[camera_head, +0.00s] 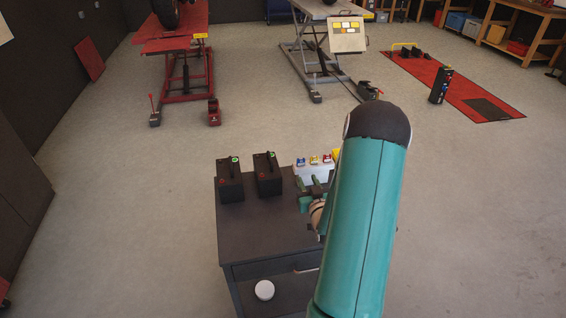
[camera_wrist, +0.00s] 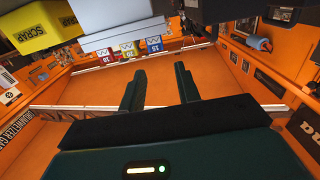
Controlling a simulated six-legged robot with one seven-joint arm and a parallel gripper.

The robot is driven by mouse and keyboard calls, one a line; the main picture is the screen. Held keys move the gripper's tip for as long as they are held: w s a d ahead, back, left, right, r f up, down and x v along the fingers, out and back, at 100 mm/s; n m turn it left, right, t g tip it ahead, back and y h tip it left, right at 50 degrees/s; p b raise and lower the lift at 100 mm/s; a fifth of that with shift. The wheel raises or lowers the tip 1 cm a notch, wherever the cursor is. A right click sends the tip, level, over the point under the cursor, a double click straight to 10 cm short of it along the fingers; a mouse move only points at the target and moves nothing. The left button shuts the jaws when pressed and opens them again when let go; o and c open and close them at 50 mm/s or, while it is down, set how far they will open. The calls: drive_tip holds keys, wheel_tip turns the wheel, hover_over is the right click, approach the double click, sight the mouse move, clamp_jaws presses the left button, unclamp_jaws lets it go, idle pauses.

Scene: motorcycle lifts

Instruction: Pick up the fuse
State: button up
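Three small fuses show in both views. In the wrist view they are a red one marked 10 (camera_wrist: 106,55), a yellow one marked 20 (camera_wrist: 127,49) and a blue one marked 15 (camera_wrist: 153,44). They sit in a row beyond my fingertips. In the head view, the fuses (camera_head: 314,160) stand at a pale block (camera_head: 318,174) on the dark cabinet top (camera_head: 250,222). My gripper (camera_wrist: 160,76) is open, with nothing visible between its two dark green fingers.
Two black batteries (camera_head: 230,180) (camera_head: 267,175) stand left of the block. A yellow box marked SCRAP (camera_wrist: 42,36) is at upper left in the wrist view. A white round object (camera_head: 264,290) is on the lower shelf. Motorcycle lifts (camera_head: 175,45) stand farther back; floor between is clear.

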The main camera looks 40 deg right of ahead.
sight(301, 161)
drive_tip(key=x, duration=0.8)
drive_tip(key=shift+s+d+f, duration=0.2)
drive_tip(key=shift+s+d, duration=0.1)
drive_tip(key=shift+d, duration=0.05)
drive_tip(key=x, duration=0.5)
drive_tip(key=shift+w+d+r, duration=0.1)
drive_tip(key=shift+w+r, duration=0.05)
drive_tip(key=shift+w, duration=0.15)
drive_tip(key=c, duration=0.6)
